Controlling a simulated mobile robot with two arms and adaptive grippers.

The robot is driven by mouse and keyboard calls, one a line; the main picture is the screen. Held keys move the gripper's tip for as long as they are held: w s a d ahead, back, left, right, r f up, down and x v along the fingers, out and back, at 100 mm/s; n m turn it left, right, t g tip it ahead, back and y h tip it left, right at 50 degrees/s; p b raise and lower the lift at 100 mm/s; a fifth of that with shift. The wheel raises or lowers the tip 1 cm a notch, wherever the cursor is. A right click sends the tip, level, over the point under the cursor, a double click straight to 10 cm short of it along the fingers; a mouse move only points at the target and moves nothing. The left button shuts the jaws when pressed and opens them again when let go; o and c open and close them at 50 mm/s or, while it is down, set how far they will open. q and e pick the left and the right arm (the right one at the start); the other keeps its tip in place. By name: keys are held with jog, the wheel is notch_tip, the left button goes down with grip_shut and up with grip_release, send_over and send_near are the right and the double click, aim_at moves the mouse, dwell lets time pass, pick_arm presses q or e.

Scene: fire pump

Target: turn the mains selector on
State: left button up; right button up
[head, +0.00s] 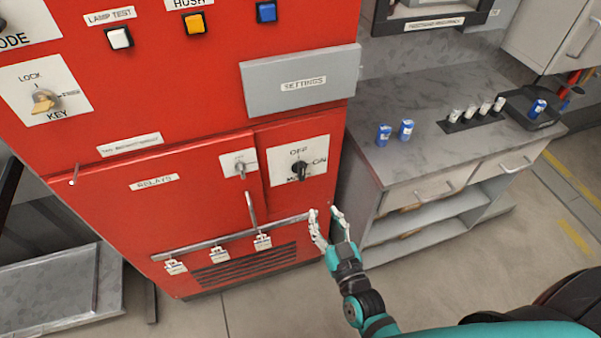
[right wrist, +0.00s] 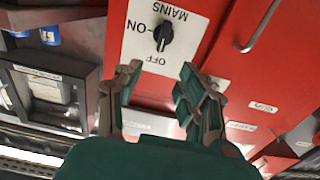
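The mains selector (head: 299,171) is a black knob on a white plate on the red cabinet's lower front, marked OFF above and ON at the right. It also shows in the right wrist view (right wrist: 163,36), where its narrow end seems to point toward OFF. My right gripper (head: 324,211) is open and empty, below and to the right of the selector in the head view. In the right wrist view its two fingers (right wrist: 160,75) are spread, with the knob beyond the gap and apart from them. My left gripper is not in view.
The red cabinet (head: 110,215) has a relays door with a handle, and a rail with several white tags (head: 220,253) below. A grey settings box (head: 300,82) juts out above the selector. A grey counter (head: 450,150) with small blue and white containers stands at the right.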

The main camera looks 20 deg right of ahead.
aim_at(303, 172)
jog(key=w, duration=1.4)
jog(key=shift+w+a+p, duration=0.15)
jog(key=shift+a+p, duration=0.2)
jog(key=shift+a, duration=0.05)
jog(key=shift+w, duration=0.2)
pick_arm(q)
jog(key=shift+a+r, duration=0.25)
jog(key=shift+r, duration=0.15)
pick_arm(e)
grip_shut()
